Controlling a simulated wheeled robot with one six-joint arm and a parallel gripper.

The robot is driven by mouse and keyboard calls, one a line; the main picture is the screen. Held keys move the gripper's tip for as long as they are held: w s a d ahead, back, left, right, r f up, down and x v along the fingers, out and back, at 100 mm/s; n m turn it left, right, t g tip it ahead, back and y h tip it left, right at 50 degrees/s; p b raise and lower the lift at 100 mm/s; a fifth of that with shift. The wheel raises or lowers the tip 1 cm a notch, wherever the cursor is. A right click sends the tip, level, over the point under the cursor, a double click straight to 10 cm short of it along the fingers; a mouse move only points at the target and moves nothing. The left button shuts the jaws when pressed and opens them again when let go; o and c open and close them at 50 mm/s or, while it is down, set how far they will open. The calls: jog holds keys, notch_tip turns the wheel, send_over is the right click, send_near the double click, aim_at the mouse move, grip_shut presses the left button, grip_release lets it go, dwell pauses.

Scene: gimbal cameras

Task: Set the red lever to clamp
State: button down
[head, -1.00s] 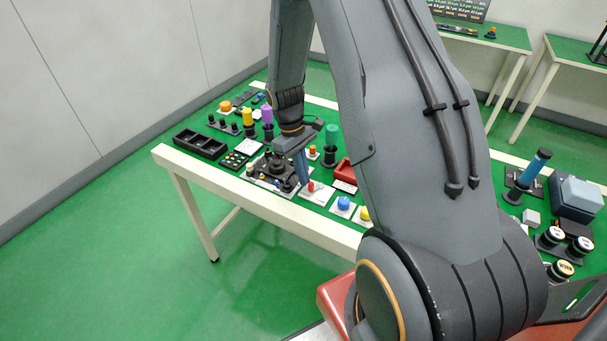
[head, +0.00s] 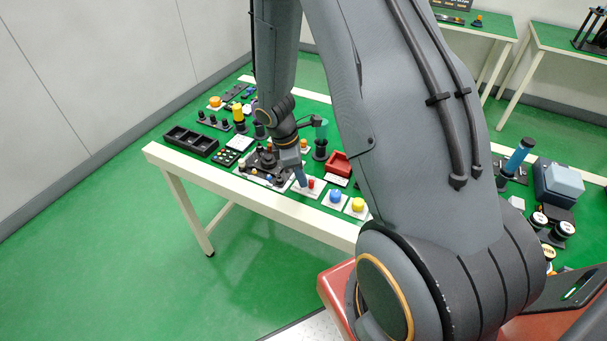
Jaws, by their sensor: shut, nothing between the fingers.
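A small red piece (head: 311,183), which looks like the red lever, stands on a white plate (head: 309,192) near the front edge of the green table. It is too small to tell which way it is set. My gripper (head: 302,184) points down just left of the red piece, with its blue-grey fingers shut and empty, low over the plate. I cannot tell whether the fingers touch the red piece. They hide part of the plate.
A blue button (head: 335,196) and a yellow button (head: 358,205) stand right of the plate. A black fixture (head: 265,164) is close on the left. My arm hides the table's middle.

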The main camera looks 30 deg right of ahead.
jog(key=shift+w, duration=0.1)
jog(key=shift+w+d, duration=0.35)
jog(key=shift+w, duration=0.25)
jog(key=shift+a, duration=0.1)
jog(key=shift+w+a, duration=0.15)
jog(key=shift+a, duration=0.15)
jog(key=a, duration=0.1)
jog(key=w+a, duration=0.1)
jog(key=a+r, duration=0.1)
jog(key=shift+w+a, duration=0.2)
jog(key=shift+w, duration=0.15)
jog(key=b+v, duration=0.1)
jog(key=v, duration=0.7)
jog(key=shift+r+b, duration=0.4)
jog(key=shift+s, duration=0.15)
